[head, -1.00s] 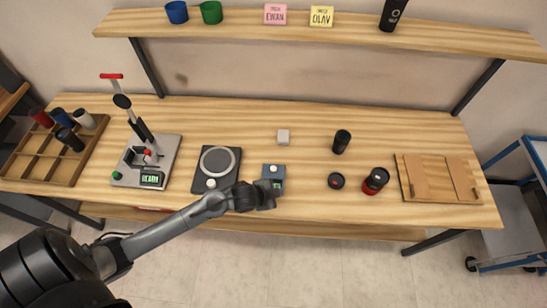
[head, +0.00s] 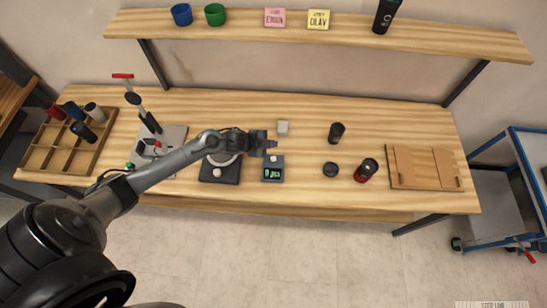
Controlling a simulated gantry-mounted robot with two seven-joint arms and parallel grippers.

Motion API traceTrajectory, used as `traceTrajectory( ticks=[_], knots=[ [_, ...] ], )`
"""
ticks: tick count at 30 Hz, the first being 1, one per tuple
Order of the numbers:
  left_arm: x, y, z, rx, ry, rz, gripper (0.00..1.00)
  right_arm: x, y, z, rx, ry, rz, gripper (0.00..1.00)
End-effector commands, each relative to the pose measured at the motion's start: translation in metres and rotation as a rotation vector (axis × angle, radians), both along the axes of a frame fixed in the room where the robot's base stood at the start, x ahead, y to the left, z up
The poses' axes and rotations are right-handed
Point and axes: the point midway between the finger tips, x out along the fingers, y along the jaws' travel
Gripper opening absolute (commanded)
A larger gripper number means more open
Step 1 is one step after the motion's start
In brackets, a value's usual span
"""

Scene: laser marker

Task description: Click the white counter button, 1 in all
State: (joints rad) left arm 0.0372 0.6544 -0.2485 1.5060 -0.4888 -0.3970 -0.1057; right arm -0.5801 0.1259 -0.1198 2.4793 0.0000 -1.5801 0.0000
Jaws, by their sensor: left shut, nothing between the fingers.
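The counter (head: 273,174) is a small grey box near the table's front edge, in the middle of the head view. Its white button (head: 274,158) is on the rear part of its top, and a dark display with green characters is on the front part. My left gripper (head: 273,144) is shut and empty. In the picture it is just behind the white button, and its height above the table is hard to judge. The button is uncovered. My right gripper is not in view.
A round-plated dark device (head: 219,174) is left of the counter, partly under my left arm. A black cylinder (head: 336,133), dark disc (head: 330,169) and red-based cylinder (head: 366,171) stand to the right. Table between is clear.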

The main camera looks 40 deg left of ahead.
Motion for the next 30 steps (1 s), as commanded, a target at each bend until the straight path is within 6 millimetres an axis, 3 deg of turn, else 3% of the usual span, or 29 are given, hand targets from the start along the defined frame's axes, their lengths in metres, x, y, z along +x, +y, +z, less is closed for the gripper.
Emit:
traceTrajectory(
  ticks=[11,25,30],
  knots=[
    [0.000,0.000,-0.013,0.000,0.001,0.001,0.00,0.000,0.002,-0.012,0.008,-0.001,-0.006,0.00],
    [0.000,0.000,-0.067,0.000,0.001,0.001,0.00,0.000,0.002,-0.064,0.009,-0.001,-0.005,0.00],
    [0.000,0.000,-0.081,0.000,0.001,0.001,0.00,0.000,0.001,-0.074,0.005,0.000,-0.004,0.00]
  ],
)
